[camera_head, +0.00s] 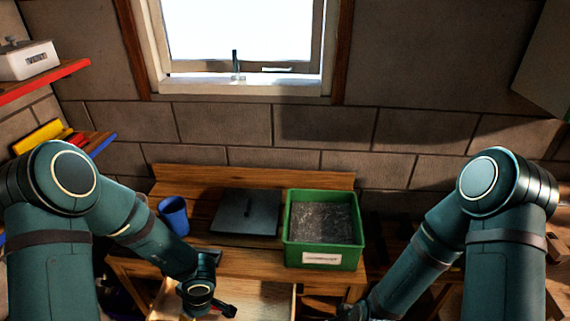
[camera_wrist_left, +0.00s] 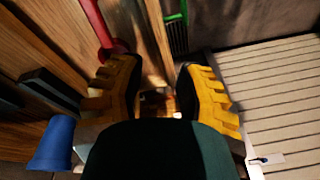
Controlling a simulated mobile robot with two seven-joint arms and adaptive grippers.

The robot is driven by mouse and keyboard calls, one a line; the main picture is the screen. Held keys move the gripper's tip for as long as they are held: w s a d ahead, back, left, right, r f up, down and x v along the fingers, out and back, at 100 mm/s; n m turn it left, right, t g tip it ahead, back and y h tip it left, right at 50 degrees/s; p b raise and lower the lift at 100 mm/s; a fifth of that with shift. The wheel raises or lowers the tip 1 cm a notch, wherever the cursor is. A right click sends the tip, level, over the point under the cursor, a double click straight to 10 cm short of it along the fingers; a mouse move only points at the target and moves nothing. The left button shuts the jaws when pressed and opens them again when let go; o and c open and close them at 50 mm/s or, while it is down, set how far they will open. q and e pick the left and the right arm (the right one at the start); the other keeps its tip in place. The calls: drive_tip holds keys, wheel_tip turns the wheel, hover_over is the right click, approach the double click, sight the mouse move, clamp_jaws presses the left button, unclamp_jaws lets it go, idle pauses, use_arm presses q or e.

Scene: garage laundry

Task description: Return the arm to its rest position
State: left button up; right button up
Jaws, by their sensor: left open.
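My left arm (camera_head: 150,235) comes in from the left and bends down over the front of the wooden workbench (camera_head: 190,180). My left gripper (camera_wrist_left: 158,100) shows two yellow ridged finger pads, apart, with nothing seen held between them. In the head view its fingers are small and dark, low by the bench front. My right arm (camera_head: 430,255) reaches down past the bench's right side; its gripper is cut off by the bottom edge.
A blue cup (camera_head: 174,214), a flat dark case (camera_head: 247,212) and a green labelled bin (camera_head: 324,255) stand on the bench. A pale open drawer (camera_head: 262,300) juts out below, close to my left gripper. A red-edged shelf (camera_head: 45,82) is at left.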

use_arm(q)
drive_tip(key=d+f+m+b, duration=0.1)
drive_tip(key=d+f+m+t+h+b, duration=0.1)
drive_tip(key=f+m, duration=0.1)
drive_tip(key=w+d+f+m+t, duration=0.1)
drive_tip(key=d+f, duration=0.1)
drive_tip(key=shift+f+h+b, duration=0.1)
drive_tip(key=shift+h+b, duration=0.3)
drive_tip(key=s+d+f+m+h+b, duration=0.3)
drive_tip(key=s+d+m, duration=0.3)
drive_tip(key=d, duration=0.2)
drive_tip(key=shift+s+d+f+m+h, duration=0.15)
drive_tip(key=shift+d+f+m+h, duration=0.2)
drive_tip(key=shift+h, duration=0.55)
drive_tip(key=shift+a, duration=0.15)
